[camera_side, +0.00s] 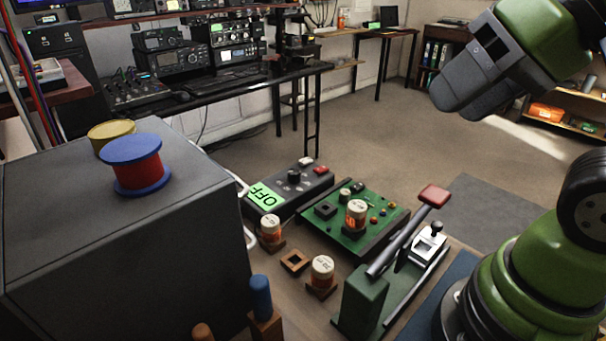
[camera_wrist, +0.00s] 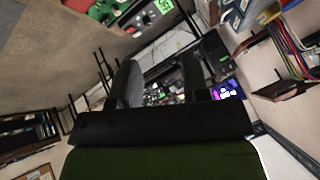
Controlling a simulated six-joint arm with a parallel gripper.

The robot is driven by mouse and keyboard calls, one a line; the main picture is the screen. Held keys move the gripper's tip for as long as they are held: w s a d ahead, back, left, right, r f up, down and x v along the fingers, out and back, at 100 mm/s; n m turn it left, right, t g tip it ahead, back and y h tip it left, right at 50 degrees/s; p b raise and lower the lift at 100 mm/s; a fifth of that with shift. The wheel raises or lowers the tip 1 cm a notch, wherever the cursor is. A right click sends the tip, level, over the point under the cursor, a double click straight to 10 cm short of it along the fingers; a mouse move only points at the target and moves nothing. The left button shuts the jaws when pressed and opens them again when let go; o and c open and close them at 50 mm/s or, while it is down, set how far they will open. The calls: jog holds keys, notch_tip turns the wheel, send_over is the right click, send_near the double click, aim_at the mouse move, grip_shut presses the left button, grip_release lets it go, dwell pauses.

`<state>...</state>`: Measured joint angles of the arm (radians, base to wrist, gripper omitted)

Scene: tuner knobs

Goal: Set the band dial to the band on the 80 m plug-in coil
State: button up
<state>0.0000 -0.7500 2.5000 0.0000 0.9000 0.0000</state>
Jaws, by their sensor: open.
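A black control box (camera_side: 290,188) with a green display reading OFF stands behind the green board; a dark round knob (camera_side: 293,176) sits on its top. The green circuit board (camera_side: 337,237) carries a white-topped coil with orange windings (camera_side: 356,216). Two similar coils stand on wooden bases in front, one at the left (camera_side: 270,230) and one nearer (camera_side: 322,270). The coil labels are too small to read surely. My gripper (camera_side: 462,103) is high at the upper right, open and empty, away from all of these. Its fingers also show in the wrist view (camera_wrist: 158,82).
An empty wooden base (camera_side: 296,262) lies between the loose coils. A green lever stand with a red-ended arm (camera_side: 410,230) rises at the right. A large grey box (camera_side: 110,230) with red-blue (camera_side: 138,165) and yellow spools blocks the left. The air above the board is free.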

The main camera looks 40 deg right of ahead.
dwell(0.9)
jog(key=shift+o, duration=1.1)
jog(key=n+g+h, duration=0.1)
jog(key=g+h, duration=0.2)
send_over(294, 171)
jog(key=s+a, duration=0.1)
jog(key=s, duration=0.3)
notch_tip(294, 171, down, 16)
jog(key=x, duration=1)
jog(key=shift+f, duration=0.25)
